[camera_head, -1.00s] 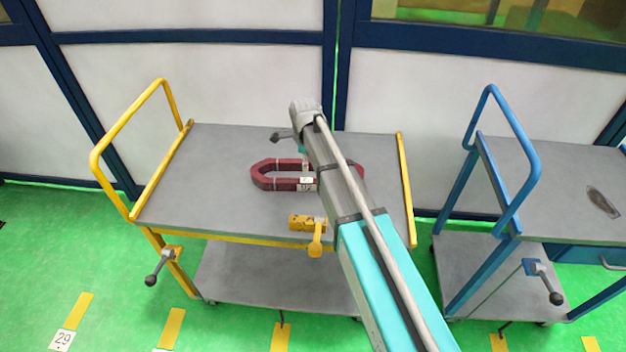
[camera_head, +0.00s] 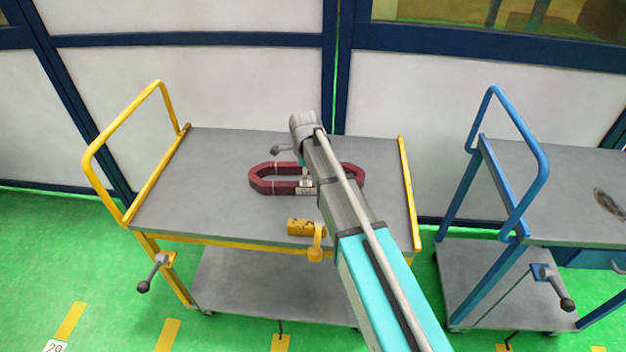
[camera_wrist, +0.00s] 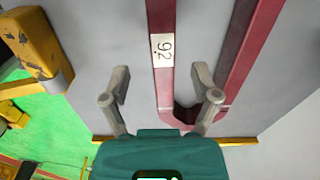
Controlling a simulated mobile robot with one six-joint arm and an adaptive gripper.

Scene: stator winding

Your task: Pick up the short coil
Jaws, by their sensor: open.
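The coil is a dark red elongated ring (camera_head: 268,187) with angled ends, lying flat on the grey top of the yellow cart. One of its long sides carries a white label reading 92, clear in the wrist view (camera_wrist: 162,50). My gripper (camera_wrist: 160,80) is open and empty. Its two fingers stand either side of the labelled long bar, with a gap on both sides. How far the fingertips are above the cart top is hard to tell. In the head view my arm covers part of the coil and most of the gripper.
The yellow cart (camera_head: 200,215) has a raised handle at its left and a rail at its right. A yellow block with a rounded part (camera_head: 303,228) sits at its front edge. A blue cart (camera_head: 570,180) stands to the right. The cart top left of the coil is clear.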

